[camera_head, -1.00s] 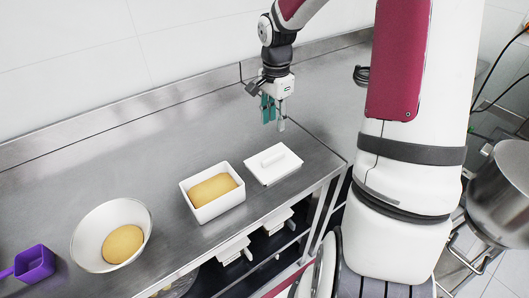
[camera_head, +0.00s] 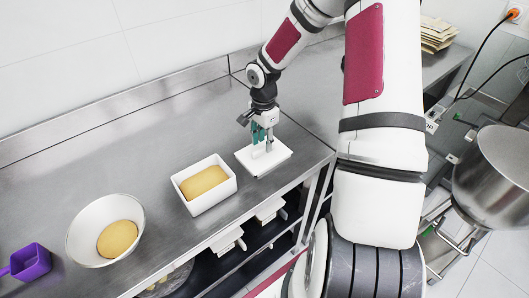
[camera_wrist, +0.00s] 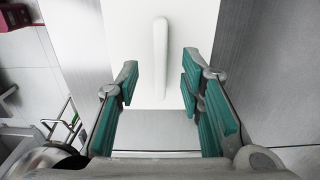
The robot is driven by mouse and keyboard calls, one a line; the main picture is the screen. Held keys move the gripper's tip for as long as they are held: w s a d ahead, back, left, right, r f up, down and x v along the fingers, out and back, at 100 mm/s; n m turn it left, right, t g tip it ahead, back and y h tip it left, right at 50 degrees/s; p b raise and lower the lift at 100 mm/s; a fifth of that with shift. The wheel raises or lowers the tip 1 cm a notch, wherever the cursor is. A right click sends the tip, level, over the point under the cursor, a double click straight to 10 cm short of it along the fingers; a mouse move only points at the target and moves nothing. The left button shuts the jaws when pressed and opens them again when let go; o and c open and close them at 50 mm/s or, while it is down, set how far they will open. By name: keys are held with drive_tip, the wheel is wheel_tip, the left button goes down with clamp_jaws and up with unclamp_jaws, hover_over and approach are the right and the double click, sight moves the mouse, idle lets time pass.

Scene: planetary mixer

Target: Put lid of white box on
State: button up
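The white lid (camera_head: 279,158) lies flat on the steel counter, right of the white box. Its raised handle bar shows in the wrist view, where the lid (camera_wrist: 200,35) fills the middle. The white box (camera_head: 222,190) stands open on the counter with a yellow dough-like block (camera_head: 203,181) inside. My gripper (camera_head: 262,150) is low over the lid, pointing down. In the wrist view my gripper (camera_wrist: 160,90) is open, its green-padded fingers on either side of the handle line with nothing between them touching. Whether the fingertips touch the lid cannot be told.
A white bowl (camera_head: 78,222) with a round yellow piece and a purple scoop (camera_head: 33,261) stand further left on the steel counter (camera_head: 120,150). The counter's front edge runs close by the box and lid. A metal mixer bowl (camera_head: 495,175) is at the right.

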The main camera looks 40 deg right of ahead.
drive_tip(key=shift+f, duration=1.1)
clamp_jaws()
drive_tip(key=shift+r, duration=0.1)
